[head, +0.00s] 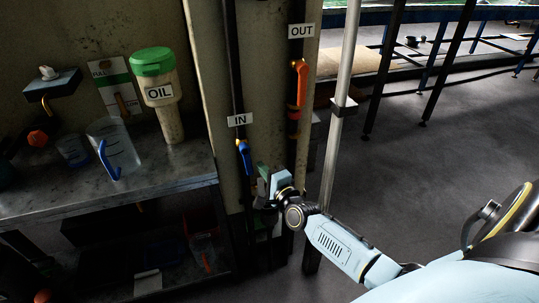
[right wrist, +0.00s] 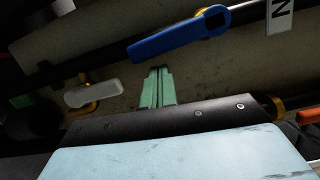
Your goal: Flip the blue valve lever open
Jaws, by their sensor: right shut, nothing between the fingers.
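The blue valve lever (head: 244,158) hangs down on the dark pipe just under the IN label (head: 240,120). In the right wrist view the blue lever (right wrist: 170,40) lies slantwise across the top, with its hub at the right end. My right gripper (head: 262,182) is below and slightly right of the lever in the head view. Its green fingers (right wrist: 158,72) are shut and empty, pointing toward the lever, with a visible gap between. My left gripper is not in view.
An orange lever (head: 302,84) sits on the OUT pipe to the right. A pale upright pole (head: 342,90) stands right of the pipes. The metal bench (head: 165,172) at left holds an oil bottle (head: 160,95) and a clear jug (head: 115,150). A pale lever (right wrist: 92,95) shows left of my fingers.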

